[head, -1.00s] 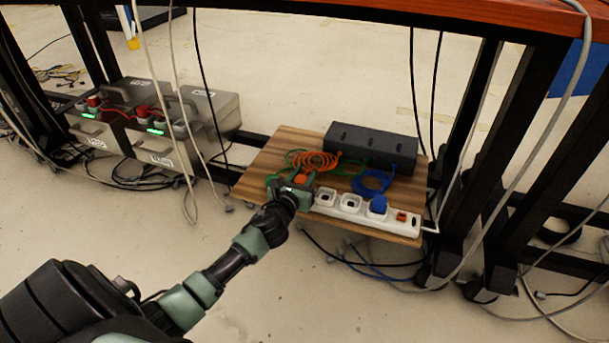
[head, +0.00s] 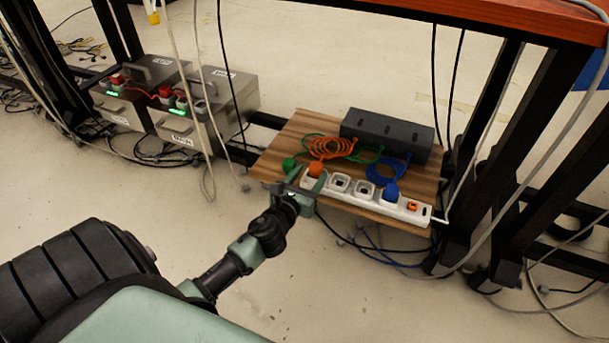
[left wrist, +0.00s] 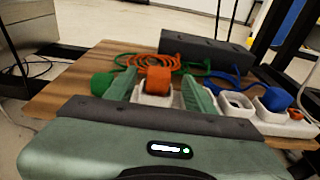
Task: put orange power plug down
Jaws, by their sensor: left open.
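The orange power plug (head: 316,169) sits upright at the leftmost socket of the white power strip (head: 341,184); I cannot tell how deeply it is seated. In the left wrist view the orange plug (left wrist: 158,80) stands between my spread fingers, with gaps on both sides. My left gripper (head: 303,184) is open at the near left end of the strip, just on the near side of the plug. My right gripper is not in view.
A green plug (head: 289,164) lies left of the orange one. A blue plug (head: 391,192) stands in the strip. Coiled cords lead to a dark grey box (head: 387,136) on the wooden board (head: 284,143). Black table legs and hanging cables flank the board.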

